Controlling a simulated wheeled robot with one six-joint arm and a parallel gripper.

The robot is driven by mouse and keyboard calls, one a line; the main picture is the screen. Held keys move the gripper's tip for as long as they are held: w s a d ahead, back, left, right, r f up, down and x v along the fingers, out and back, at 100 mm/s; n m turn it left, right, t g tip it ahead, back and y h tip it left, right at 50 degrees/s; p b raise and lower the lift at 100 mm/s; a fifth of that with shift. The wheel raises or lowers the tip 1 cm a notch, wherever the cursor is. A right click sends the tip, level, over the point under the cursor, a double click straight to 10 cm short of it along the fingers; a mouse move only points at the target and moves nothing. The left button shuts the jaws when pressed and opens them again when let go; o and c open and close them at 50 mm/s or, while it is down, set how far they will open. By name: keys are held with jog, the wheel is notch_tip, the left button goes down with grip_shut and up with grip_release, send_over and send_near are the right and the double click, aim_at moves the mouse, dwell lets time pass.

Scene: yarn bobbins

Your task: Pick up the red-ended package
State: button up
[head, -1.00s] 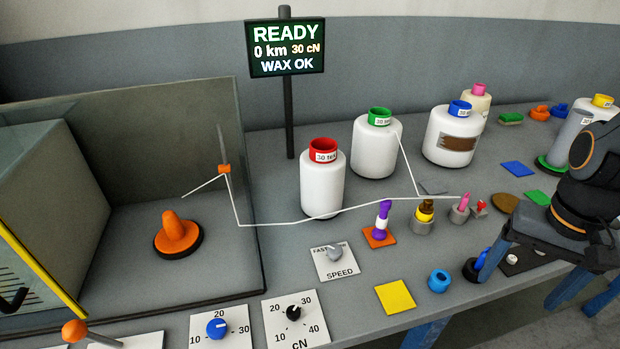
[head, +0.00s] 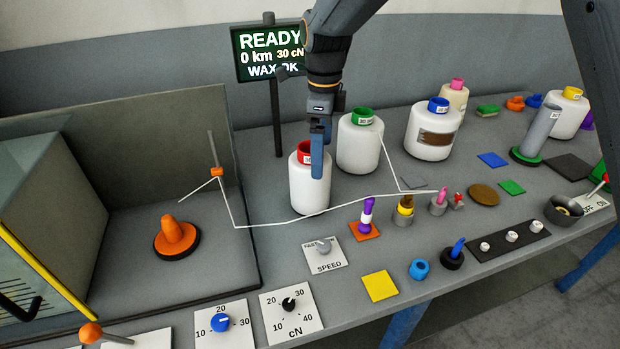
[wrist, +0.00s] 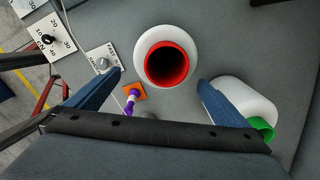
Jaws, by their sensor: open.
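The red-ended package (head: 303,190) is a white bobbin with a red collar, upright on the grey table, left of the green-ended one. My gripper (head: 318,168) points down at it in the head view, with a blue finger overlapping its right side. In the wrist view I look down on the package's red ring and dark hollow (wrist: 166,62). My open gripper (wrist: 158,84) has one finger to each side of it, with gaps between. I cannot tell how far down the fingers reach beside it.
The green-ended bobbin (head: 358,150) stands close by on the right; in the wrist view it (wrist: 245,100) lies by the right finger. A purple-and-white piece on an orange pad (head: 365,228) is in front. A white yarn (head: 290,224) runs past the package's base.

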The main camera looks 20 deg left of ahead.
aim_at(307, 146)
jog(key=a, duration=0.1)
jog(key=a+m, duration=0.1)
jog(key=a, duration=0.1)
jog(key=shift+s+r, duration=0.2)
jog(key=shift+s, duration=0.2)
jog(key=shift+a+f, duration=0.2)
jog(key=shift+w+d+f+p, duration=0.15)
jog(key=shift+f+p, duration=0.65)
jog(key=shift+f, duration=1.05)
jog(key=shift+w+a+f+p, duration=0.15)
jog(key=shift+f+p, duration=0.65)
jog(key=shift+f, duration=1.05)
jog(key=shift+w+d, duration=0.1)
jog(key=c, duration=1.3)
